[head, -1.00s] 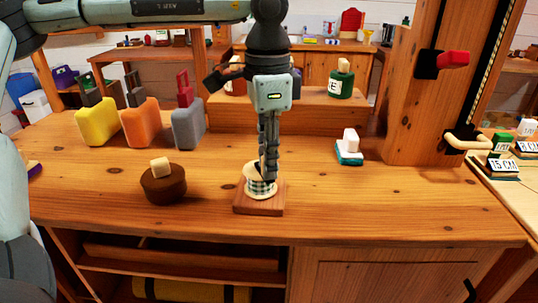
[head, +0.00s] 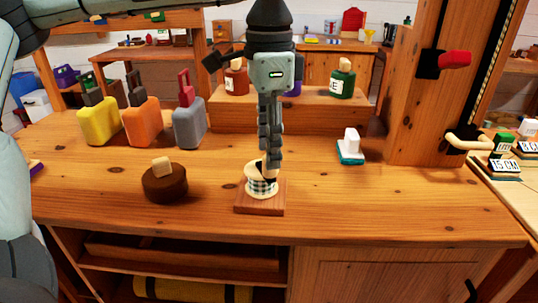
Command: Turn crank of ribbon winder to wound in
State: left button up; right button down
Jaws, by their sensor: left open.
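The ribbon winder (head: 262,188) stands on the wooden desk. It has a square brown wooden base (head: 260,209) and a cream spool with dark checked ribbon around it. My left gripper (head: 268,175) points straight down over the winder, with its fingertips at the top of the spool. The fingers overlap in this view, and they hide the spool's top and most of the crank. The left gripper is open; whether it touches the crank cannot be told. My right gripper is not in view.
A round brown box with a cream knob (head: 164,182) stands left of the winder. Yellow, orange and grey cases (head: 189,123) stand behind it. A teal and white block (head: 350,147) is at right, near a wooden post (head: 415,110). The desk front is clear.

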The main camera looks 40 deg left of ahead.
pick_arm(q)
notch_tip(320, 180, up, 9)
dwell(0.3)
jog(key=shift+r, duration=0.1)
